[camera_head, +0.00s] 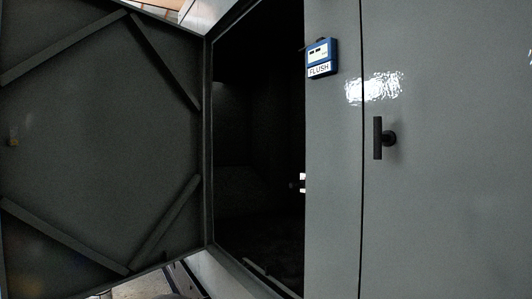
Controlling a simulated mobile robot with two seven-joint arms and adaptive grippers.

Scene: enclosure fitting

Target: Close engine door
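The engine door (100,135) stands wide open at the left, its inner side with diagonal braces facing me. It meets the frame of the dark opening (260,130) along a near-vertical edge at its right. Inside the opening it is too dark to make out details. Neither of my grippers shows in this view.
Right of the opening is a grey panel (333,180) with a blue and white box marked FLUSH (321,58). Farther right, a closed grey panel (460,210) carries a dark handle (379,138) that sticks out. A strip of floor (140,287) shows below the door.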

